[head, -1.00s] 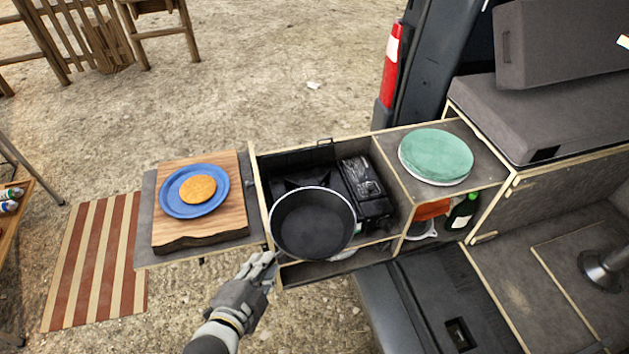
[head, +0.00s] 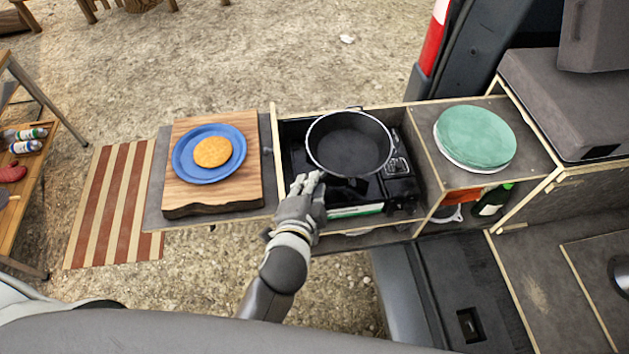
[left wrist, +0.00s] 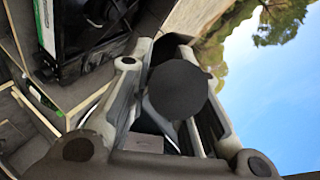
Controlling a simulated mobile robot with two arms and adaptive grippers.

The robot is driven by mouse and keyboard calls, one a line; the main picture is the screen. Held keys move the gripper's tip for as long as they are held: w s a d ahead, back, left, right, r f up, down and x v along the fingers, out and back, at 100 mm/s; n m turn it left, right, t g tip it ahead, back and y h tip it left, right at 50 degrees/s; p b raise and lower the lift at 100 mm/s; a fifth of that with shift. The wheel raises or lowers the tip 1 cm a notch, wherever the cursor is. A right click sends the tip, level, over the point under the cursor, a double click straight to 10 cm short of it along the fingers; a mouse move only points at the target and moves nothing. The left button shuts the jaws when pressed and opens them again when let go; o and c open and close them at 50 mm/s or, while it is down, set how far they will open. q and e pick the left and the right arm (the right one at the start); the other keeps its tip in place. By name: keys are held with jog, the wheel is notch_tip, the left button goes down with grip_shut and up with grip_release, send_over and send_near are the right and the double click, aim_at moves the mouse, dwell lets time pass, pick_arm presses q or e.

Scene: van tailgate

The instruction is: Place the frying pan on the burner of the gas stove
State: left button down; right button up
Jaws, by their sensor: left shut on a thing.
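The black frying pan (head: 350,148) has a pale rim and looks level and empty. It is over the black gas stove (head: 401,188) in the open drawer and hides the burner. I cannot tell whether it touches the stove or hangs just above it. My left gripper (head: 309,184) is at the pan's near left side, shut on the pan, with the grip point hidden. In the left wrist view a dark rounded part (left wrist: 178,90) shows between the fingers, and the stove's green-and-white front strip (left wrist: 46,27) is at upper left. My right gripper is out of view.
Left of the stove, a blue plate (head: 184,174) with an orange round item (head: 212,152) sits on a wooden board (head: 245,191). Green plates (head: 475,136) stand on the right shelf. A bottle (head: 493,200) is in the compartment below. Drawer walls surround the stove.

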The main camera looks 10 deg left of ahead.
aim_at(332, 164)
pick_arm(q)
jog(key=w+f+b, duration=0.2)
jog(key=f+b, duration=0.1)
jog(key=b, duration=0.1)
jog(key=w+f+b, duration=0.3)
jog(key=f+b, duration=0.1)
jog(key=w+a+f+b, duration=0.1)
jog(key=w+f+b, duration=0.2)
jog(key=b, duration=0.1)
jog(key=shift+f, duration=0.2)
jog(key=shift+r, duration=0.1)
jog(key=c, duration=1.3)
grip_release()
jog(key=shift+f, duration=0.2)
jog(key=shift+c, duration=0.2)
